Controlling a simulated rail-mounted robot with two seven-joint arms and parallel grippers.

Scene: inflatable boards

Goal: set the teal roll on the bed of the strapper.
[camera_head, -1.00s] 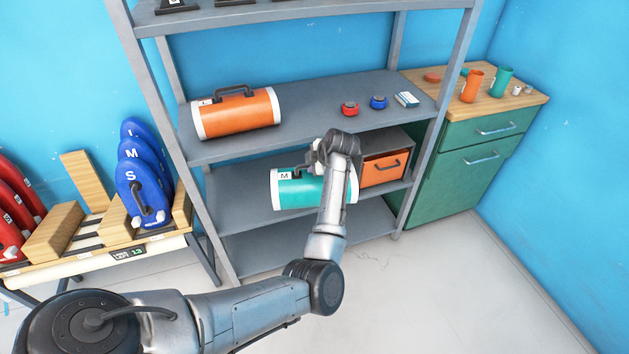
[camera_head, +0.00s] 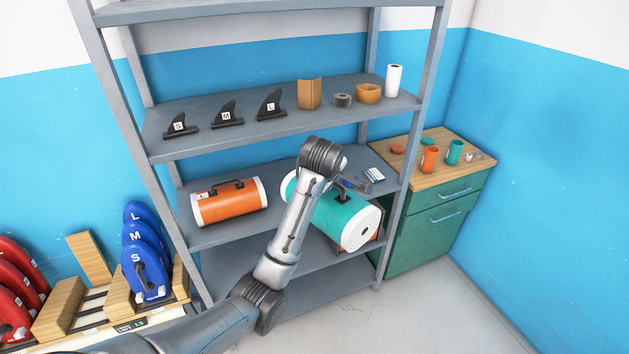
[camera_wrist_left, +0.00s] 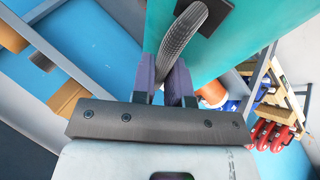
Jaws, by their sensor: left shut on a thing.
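The teal roll (camera_head: 345,217), with white ends, is up in front of the shelf rack. It also fills the upper part of the left wrist view (camera_wrist_left: 265,35). My left gripper (camera_wrist_left: 174,85) is shut on the roll's dark handle (camera_wrist_left: 190,25), and the roll hangs from it. In the head view my left forearm and wrist cover part of the roll, and the roll's round spiral end faces right and toward me. My right gripper is not in view. I see nothing that I can tell to be the strapper.
The grey shelf rack (camera_head: 205,238) holds an orange roll (camera_head: 228,203), with fins and small items above. A green cabinet (camera_head: 432,225) with cups stands at right. The floor (camera_head: 440,310) at right is clear.

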